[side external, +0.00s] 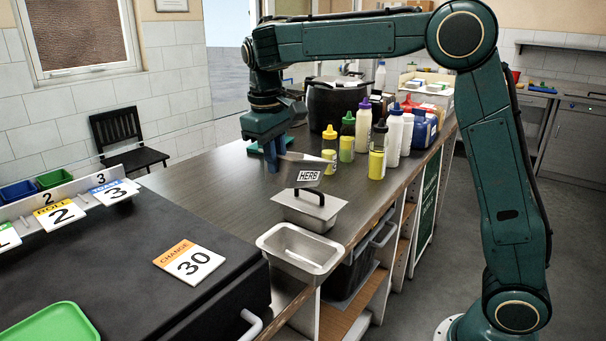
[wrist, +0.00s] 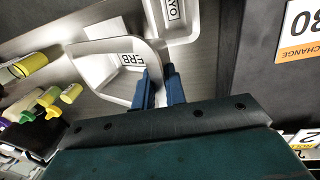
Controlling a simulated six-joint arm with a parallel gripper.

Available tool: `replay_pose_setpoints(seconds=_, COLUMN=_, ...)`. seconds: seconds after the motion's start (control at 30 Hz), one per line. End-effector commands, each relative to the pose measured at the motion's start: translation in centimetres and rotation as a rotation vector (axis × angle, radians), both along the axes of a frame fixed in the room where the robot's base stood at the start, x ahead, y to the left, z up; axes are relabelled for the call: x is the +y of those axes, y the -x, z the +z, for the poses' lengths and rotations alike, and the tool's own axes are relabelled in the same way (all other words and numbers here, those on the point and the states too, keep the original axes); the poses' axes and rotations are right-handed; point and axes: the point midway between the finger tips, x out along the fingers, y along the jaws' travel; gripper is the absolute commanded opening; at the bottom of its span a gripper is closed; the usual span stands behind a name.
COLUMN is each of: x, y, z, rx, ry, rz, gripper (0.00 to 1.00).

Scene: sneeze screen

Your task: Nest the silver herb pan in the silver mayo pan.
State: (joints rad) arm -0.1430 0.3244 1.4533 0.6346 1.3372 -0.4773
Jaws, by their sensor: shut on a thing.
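The silver herb pan (side external: 311,171) is held above the counter in the side view, its HERB label facing the camera. My gripper (side external: 274,160) is shut on its edge with the blue fingers. In the wrist view, the fingers (wrist: 156,82) pinch the wall of the herb pan (wrist: 108,82) beside its label, and its inside looks empty. The silver mayo pan (wrist: 178,28) lies beyond it at the top, partly cut off. It appears to be the open, empty pan (side external: 300,249) at the counter's front edge in the side view. The herb pan is apart from it.
Another silver pan (side external: 326,217) with a dark handle-like shape stands between the mayo pan and several bottles (side external: 378,150). A black griddle-like surface (side external: 130,240) with a CHANGE 30 card (side external: 189,262) is at left. A black pot (side external: 335,103) stands behind the bottles.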

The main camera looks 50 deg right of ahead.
Motion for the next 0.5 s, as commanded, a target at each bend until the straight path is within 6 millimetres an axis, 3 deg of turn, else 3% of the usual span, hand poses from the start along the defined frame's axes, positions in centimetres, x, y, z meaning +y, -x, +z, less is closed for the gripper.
replay_pose_setpoints(seconds=0.27, x=-0.5, y=0.5, z=0.1, rx=-0.003, ry=0.017, rz=0.076, gripper=0.0)
replay_pose_setpoints(seconds=0.5, x=-1.5, y=2.2, z=-0.1, rx=-0.013, ry=0.069, rz=0.309, gripper=0.0)
